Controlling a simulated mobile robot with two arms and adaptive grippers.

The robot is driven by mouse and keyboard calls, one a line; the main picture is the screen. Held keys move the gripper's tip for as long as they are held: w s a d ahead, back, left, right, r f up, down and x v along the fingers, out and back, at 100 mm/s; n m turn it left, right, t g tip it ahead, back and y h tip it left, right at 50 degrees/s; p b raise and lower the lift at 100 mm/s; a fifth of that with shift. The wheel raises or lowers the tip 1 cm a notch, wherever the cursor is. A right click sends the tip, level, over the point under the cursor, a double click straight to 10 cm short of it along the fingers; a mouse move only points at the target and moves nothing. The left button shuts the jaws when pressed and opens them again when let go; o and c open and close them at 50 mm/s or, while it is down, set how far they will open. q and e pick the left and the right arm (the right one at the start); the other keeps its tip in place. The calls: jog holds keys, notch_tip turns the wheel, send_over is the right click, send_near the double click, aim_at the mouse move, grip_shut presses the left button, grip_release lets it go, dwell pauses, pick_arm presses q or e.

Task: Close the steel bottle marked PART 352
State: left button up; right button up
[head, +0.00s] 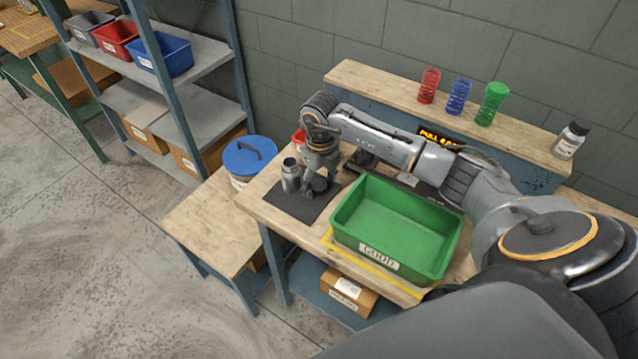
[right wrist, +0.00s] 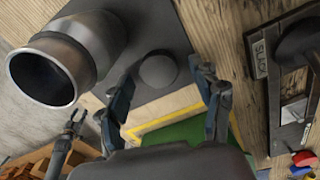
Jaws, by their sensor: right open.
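The steel bottle (head: 291,176) stands upright on the dark mat (head: 297,208) at the bench's left end. In the right wrist view its wide open mouth shows at left (right wrist: 52,70), with no cap on it; no marking is readable. A round grey piece, seemingly the cap (right wrist: 158,70), rests on the mat beside the bottle. My right gripper (head: 320,187) is open and pointing down over it, with the cap between the fingers in the wrist view (right wrist: 165,84), apparently not gripped. A dark forked shape low in that view may be my left gripper (right wrist: 75,124).
The green GOOD bin (head: 398,225) stands right of the mat. A blue-lidded tub (head: 248,158) is left of it. Red, blue and green springs (head: 458,97) and a dark-capped bottle (head: 571,140) stand on the back shelf.

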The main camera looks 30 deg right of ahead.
aim_at(320, 186)
jog(key=c, duration=0.8)
jog(key=shift+c, duration=0.2)
jog(key=shift+r+b, duration=0.35)
jog(key=shift+r, duration=0.1)
notch_tip(320, 186, up, 2)
jog(key=shift+r+b, duration=0.2)
jog(key=shift+b, duration=0.5)
jog(key=s+a+r+b, duration=0.2)
jog(key=s+a+r, duration=0.6)
jog(key=s, duration=0.3)
jog(key=shift+a+r+b, duration=0.35)
jog(key=shift+r+b, duration=0.05)
jog(key=shift+r, duration=0.5)
